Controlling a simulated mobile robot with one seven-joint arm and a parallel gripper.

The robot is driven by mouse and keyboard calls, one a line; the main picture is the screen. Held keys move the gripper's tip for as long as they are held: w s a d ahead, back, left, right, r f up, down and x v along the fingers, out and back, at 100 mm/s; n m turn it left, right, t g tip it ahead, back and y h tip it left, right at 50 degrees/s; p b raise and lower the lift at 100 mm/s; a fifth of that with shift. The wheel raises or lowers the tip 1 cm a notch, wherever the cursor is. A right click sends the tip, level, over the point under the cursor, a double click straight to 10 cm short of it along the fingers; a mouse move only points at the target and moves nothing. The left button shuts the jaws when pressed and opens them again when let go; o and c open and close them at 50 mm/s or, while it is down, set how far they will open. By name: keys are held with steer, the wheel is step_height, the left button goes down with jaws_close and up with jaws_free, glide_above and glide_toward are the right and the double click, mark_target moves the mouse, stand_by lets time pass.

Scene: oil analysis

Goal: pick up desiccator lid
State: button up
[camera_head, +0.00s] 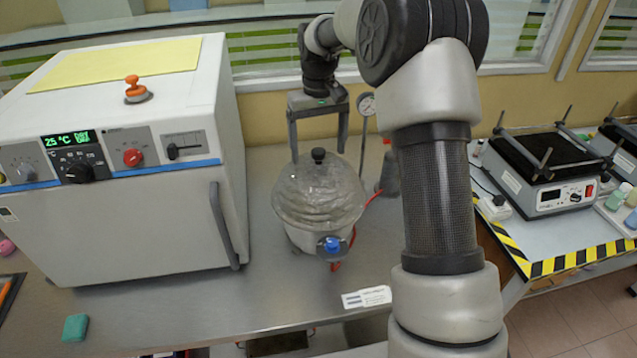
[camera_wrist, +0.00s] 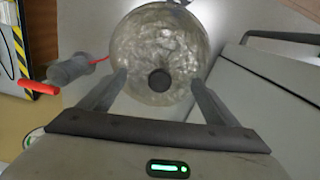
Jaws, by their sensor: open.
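The desiccator lid (camera_head: 322,190) is a clear, wrinkled-looking glass dome with a black knob (camera_head: 318,155) on top. It sits on the desiccator base (camera_head: 308,238), which has a blue valve (camera_head: 332,244) at the front. My gripper (camera_head: 319,156) is open and points down over the lid, with a finger to each side of the knob in the head view. In the wrist view the dome (camera_wrist: 158,40) fills the upper middle, and the knob (camera_wrist: 159,80) lies between the spread fingers (camera_wrist: 158,78). I cannot tell the height gap between fingertips and knob.
A white oven (camera_head: 130,215) stands close on the left. A label card (camera_head: 367,297) lies near the front edge. A shaker (camera_head: 548,172) stands on the right table.

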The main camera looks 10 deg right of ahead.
step_height(320, 180, down, 2)
steer(key=shift+f, duration=0.1)
